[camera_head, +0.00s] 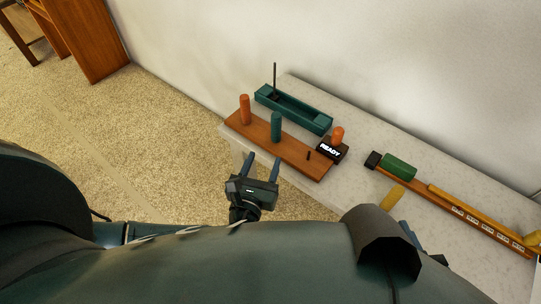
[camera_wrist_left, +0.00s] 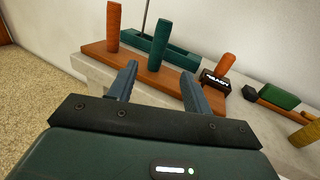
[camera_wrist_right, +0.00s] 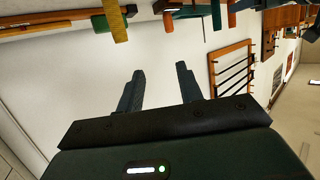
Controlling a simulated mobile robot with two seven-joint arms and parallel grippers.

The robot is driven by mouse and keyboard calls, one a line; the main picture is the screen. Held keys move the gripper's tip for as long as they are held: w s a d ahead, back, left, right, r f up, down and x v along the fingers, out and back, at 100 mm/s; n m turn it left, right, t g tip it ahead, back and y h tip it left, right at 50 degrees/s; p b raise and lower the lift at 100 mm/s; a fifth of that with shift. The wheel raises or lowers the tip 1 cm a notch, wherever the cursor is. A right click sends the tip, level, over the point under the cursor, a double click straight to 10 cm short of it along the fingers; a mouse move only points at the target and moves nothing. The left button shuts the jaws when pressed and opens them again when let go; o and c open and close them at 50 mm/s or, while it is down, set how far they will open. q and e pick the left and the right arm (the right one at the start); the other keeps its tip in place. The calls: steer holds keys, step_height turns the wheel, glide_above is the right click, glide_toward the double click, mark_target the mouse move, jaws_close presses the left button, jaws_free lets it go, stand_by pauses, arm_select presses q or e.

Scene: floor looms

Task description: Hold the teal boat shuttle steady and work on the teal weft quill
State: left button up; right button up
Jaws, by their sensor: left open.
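The teal boat shuttle (camera_head: 313,122) lies on the pale bench behind a wooden board, with a dark spindle (camera_head: 275,76) standing up at its left end. The shuttle also shows in the left wrist view (camera_wrist_left: 178,54). The teal weft quill (camera_head: 276,127) stands upright on the board. In the left wrist view the quill (camera_wrist_left: 160,45) appears between and beyond the fingertips. My left gripper (camera_head: 263,160) is open and empty in front of the board, apart from the quill. My right gripper (camera_wrist_right: 160,72) is open and empty in its wrist view; my arm mostly hides it in the head view.
The wooden board (camera_head: 303,155) also carries an orange quill (camera_head: 245,109) and a small dark peg. Another orange quill (camera_head: 337,134) stands at a black READY block (camera_head: 331,150).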

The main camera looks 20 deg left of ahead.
mark_target(275, 130)
arm_select(q)
steer(key=w+b, duration=0.1)
steer(key=w, duration=0.1)
steer(key=w+b, duration=0.1)
steer(key=w, duration=0.2)
steer(key=w+b, duration=0.1)
steer(key=w, duration=0.1)
steer(key=shift+w+a, duration=0.25)
steer(key=w+b, duration=0.2)
steer(key=w, duration=0.2)
steer(key=shift+w+a, duration=0.1)
steer(key=shift+w, duration=0.05)
steer(key=shift+w+r, duration=0.1)
steer(key=shift+w, duration=0.5)
arm_select(e)
steer(key=f, duration=0.1)
steer(key=w+a+f+n+t, duration=0.1)
steer(key=f, duration=0.1)
steer(key=shift+w+a+f+n+y, duration=0.1)
steer(key=shift+w+a+n+y, duration=0.15)
steer(key=shift+n+y, duration=0.15)
